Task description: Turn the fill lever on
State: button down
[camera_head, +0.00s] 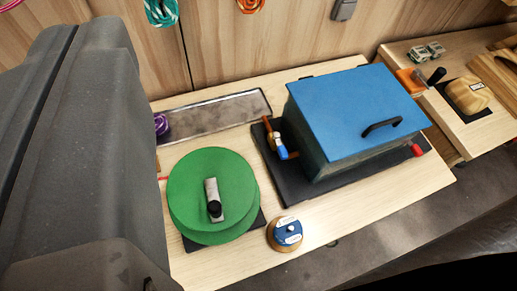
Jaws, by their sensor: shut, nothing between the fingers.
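A small valve with a blue lever (281,151) sits on a copper pipe (267,126) at the left side of a tank with a blue lid (355,108). This looks like the fill lever; the lever slants down to the right. The lid is shut and has a black handle (382,126). A small red part (416,150) shows at the tank's right front corner. I cannot see my gripper's fingers; a large grey part of mine fills the left side of the view. Nothing of mine is seen touching the lever.
A green drum with a crank (212,190) stands left of the tank on the wooden bench (350,215). A round wooden dial with a blue top (286,233) sits near the front edge. A grey tray (215,116) lies behind. Another bench (485,125) stands right.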

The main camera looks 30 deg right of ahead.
jog(key=shift+a, duration=0.2)
jog(key=m+g+h, duration=0.2)
jog(key=g+h, duration=0.4)
jog(key=g, duration=0.5)
send_near(280, 145)
jog(key=s+a, duration=0.1)
jog(key=a, duration=0.1)
jog(key=a+r, duration=0.1)
jog(key=a, duration=0.2)
jog(key=s+a+r, duration=0.1)
jog(key=a, duration=0.1)
jog(key=shift+s+a+r, duration=0.1)
jog(key=shift+s+a, duration=0.1)
jog(key=shift+s, duration=0.1)
jog(key=w+d+f, duration=0.3)
jog(key=d+f, duration=0.5)
jog(key=shift+d, duration=0.4)
